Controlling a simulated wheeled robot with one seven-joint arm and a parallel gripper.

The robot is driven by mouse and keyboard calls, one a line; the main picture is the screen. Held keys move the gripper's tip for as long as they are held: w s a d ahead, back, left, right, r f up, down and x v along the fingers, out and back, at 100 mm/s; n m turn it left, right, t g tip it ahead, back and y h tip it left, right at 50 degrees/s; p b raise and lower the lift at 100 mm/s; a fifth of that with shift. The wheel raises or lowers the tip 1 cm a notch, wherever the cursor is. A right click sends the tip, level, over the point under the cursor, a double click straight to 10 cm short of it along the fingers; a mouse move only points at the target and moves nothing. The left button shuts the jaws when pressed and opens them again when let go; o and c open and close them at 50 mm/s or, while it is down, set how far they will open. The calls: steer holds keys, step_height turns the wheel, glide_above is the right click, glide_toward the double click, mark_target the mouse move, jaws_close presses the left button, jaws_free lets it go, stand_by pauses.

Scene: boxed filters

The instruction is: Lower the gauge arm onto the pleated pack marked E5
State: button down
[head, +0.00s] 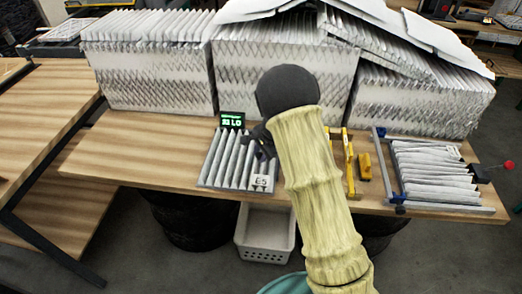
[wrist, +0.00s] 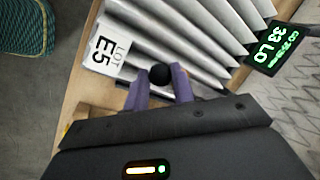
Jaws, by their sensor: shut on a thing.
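The pleated pack marked E5 (head: 232,160) lies on the wooden bench, left of my arm. Its white E5 label (wrist: 107,52) and grey-white pleats (wrist: 185,35) show large in the wrist view. My gripper (wrist: 160,82) is over the pack's near edge, with its two purple fingers shut on a black ball knob (wrist: 160,75). The rest of the gauge arm is hidden, so I cannot tell whether it touches the pleats. A small gauge display (wrist: 275,48) beside the pack reads 33 LO in green; it also shows in the head view (head: 232,120). In the head view my arm partly hides the gripper.
Another pleated pack (head: 435,172) sits in a blue-barred frame at right, with a red knob (head: 508,164) beyond it. Yellow parts (head: 364,166) lie between the packs. Tall stacks of pleated filters (head: 150,80) line the bench's back. A white basket (head: 265,235) stands below the front edge.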

steer(key=shift+w+d+r+g+p, duration=0.1)
steer(key=shift+w+r+g+p, duration=0.15)
steer(key=shift+r+p, duration=0.55)
steer(key=shift+w+a+r+g+p, duration=0.15)
steer(key=shift+r+p, duration=0.3)
steer(key=shift+p, duration=0.65)
steer(key=shift+w+d+r+g+p, duration=0.2)
steer(key=shift+r+g+p, duration=0.1)
steer(key=shift+r+p, duration=0.5)
steer(key=shift+w+d+r+p, duration=0.1)
steer(key=shift+w+r+p, duration=0.2)
steer(key=shift+r, duration=0.2)
steer(key=shift+w+r+p, duration=0.2)
steer(key=shift+r+p, duration=0.1)
steer(key=shift+r, duration=0.15)
steer(key=c, duration=1.4)
jaws_free()
steer(key=shift+c, duration=0.2)
steer(key=shift+o, duration=1.4)
steer(key=shift+w+f, duration=0.1)
steer(key=shift+f, duration=0.1)
steer(key=shift+r, duration=0.2)
